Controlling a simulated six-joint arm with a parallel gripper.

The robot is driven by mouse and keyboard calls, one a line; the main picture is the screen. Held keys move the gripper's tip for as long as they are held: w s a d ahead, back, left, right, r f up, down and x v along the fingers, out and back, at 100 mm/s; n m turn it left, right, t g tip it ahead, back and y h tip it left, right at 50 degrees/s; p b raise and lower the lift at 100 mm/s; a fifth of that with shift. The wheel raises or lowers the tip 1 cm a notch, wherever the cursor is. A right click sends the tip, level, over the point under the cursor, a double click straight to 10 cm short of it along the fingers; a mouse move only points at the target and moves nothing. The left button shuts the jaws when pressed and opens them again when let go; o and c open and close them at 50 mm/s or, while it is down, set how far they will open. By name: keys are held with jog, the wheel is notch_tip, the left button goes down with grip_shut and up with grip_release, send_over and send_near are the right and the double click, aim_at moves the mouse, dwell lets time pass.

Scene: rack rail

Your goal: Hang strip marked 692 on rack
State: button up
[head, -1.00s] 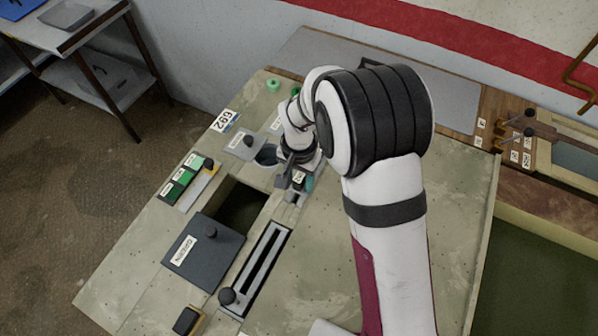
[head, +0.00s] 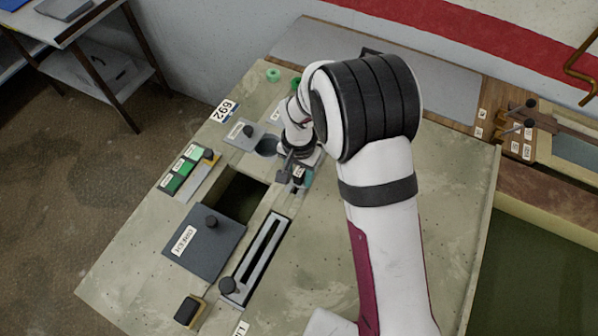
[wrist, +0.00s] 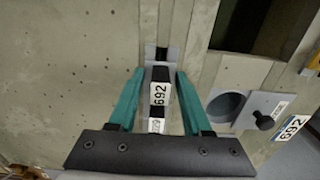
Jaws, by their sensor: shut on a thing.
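My gripper (wrist: 160,73) has teal fingers pointing down at the grey-green tabletop. The jaws are shut on a dark strip (wrist: 158,75) with a white label marked 692, between the fingers in the wrist view. A second, smaller label sits nearer the gripper body and is hard to read. The strip's far end is by a narrow grey slotted piece (wrist: 149,53); I cannot tell whether it is clear of it. In the head view my gripper (head: 299,183) is mostly hidden by my wrist. I cannot pick out the rack with certainty.
A separate 692 plate (head: 225,110) lies at the table's left edge. Near it are a grey knobbed plate (head: 240,136), a round hole (head: 267,146), green labelled blocks (head: 181,171), a rectangular opening (head: 238,195), a dark knobbed cover (head: 203,247) and a slotted slider (head: 257,257).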

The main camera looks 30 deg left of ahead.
jog(key=shift+f, duration=0.4)
jog(key=o, duration=1.2)
jog(key=shift+r, duration=3.55)
